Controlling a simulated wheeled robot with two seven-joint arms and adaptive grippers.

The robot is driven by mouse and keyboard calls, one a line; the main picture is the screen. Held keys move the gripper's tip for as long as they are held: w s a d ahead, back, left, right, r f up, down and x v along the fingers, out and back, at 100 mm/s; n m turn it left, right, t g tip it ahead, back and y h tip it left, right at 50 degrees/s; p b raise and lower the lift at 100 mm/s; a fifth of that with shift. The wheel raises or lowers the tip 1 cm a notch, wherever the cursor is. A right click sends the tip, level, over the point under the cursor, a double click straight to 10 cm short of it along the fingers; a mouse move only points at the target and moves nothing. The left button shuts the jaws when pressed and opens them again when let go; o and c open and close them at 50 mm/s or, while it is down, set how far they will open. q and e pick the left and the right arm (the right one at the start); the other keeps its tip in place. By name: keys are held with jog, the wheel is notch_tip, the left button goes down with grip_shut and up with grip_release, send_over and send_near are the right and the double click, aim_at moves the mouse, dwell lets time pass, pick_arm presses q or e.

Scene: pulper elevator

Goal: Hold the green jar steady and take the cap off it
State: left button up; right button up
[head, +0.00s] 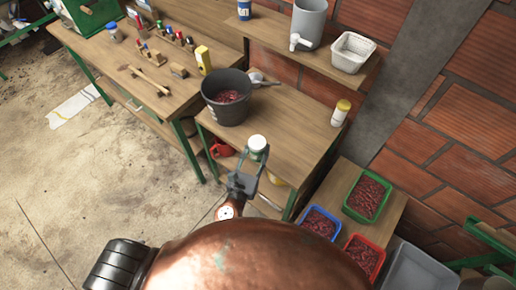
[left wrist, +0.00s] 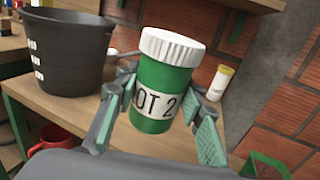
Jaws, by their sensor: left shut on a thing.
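The green jar (left wrist: 162,76) has a ribbed white cap (left wrist: 173,46) on top and a white label with black lettering. My left gripper (left wrist: 160,98) is shut around the jar's body below the cap, with one finger on each side. The jar is nearly upright, with a slight tilt in the left wrist view. In the head view, the white cap (head: 257,142) shows above my left gripper (head: 254,160), in front of the lower wooden bench. The jar's body is mostly hidden there. My right gripper is in neither view.
A dark bucket (head: 226,110) of red fruit and a scoop (head: 259,80) stand on the bench (head: 286,124). A yellow-capped white bottle (head: 340,114) stands at its right end. Blue, red and green crates (head: 358,209) lie at lower right. Open floor (head: 110,170) is at left.

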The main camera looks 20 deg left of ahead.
pick_arm(q)
grip_shut()
